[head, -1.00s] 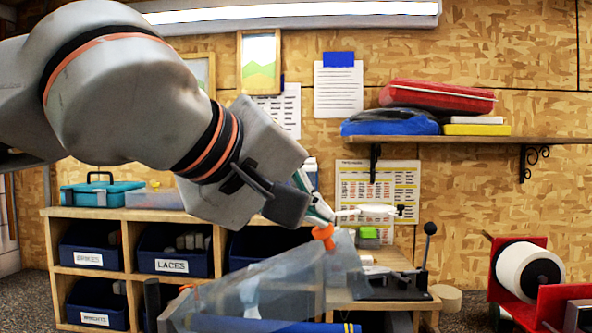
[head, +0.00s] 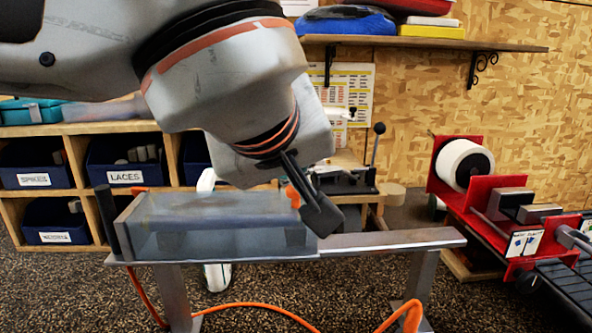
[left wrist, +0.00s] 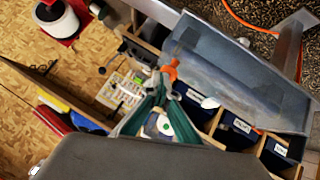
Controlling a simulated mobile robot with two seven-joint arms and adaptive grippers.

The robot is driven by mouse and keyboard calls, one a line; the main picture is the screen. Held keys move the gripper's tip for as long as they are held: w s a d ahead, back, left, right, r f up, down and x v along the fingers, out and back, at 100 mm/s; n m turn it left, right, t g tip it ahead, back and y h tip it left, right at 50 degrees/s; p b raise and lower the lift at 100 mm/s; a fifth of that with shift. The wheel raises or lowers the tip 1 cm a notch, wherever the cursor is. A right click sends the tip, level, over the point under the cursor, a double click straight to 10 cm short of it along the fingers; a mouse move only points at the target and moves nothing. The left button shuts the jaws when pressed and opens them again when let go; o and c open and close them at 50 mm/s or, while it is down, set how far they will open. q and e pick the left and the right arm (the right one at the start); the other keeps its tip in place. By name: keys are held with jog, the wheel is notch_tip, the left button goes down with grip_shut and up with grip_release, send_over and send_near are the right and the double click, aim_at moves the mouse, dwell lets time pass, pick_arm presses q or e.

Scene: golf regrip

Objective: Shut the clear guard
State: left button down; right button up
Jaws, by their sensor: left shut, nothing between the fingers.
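The clear guard (head: 215,215) is a grey see-through cover over the left part of the metal bench (head: 400,240) in the head view. Its top looks level and its lower edge lies along the bench; I cannot tell whether a small gap is left. The left wrist view also shows the guard (left wrist: 225,75) and the handle (left wrist: 169,72). My left gripper (left wrist: 160,88) is shut and empty, its green fingers close to the handle. I cannot tell whether they touch. My right gripper is out of view.
A red machine with a white roll (head: 465,167) stands at the right. Cubbies with blue bins (head: 125,160) stand behind the bench. An orange cable (head: 260,306) lies on the floor. The bench's right part is bare.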

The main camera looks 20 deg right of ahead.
pick_arm(q)
jog(key=shift+s+f, duration=0.1)
jog(key=shift+f, duration=0.35)
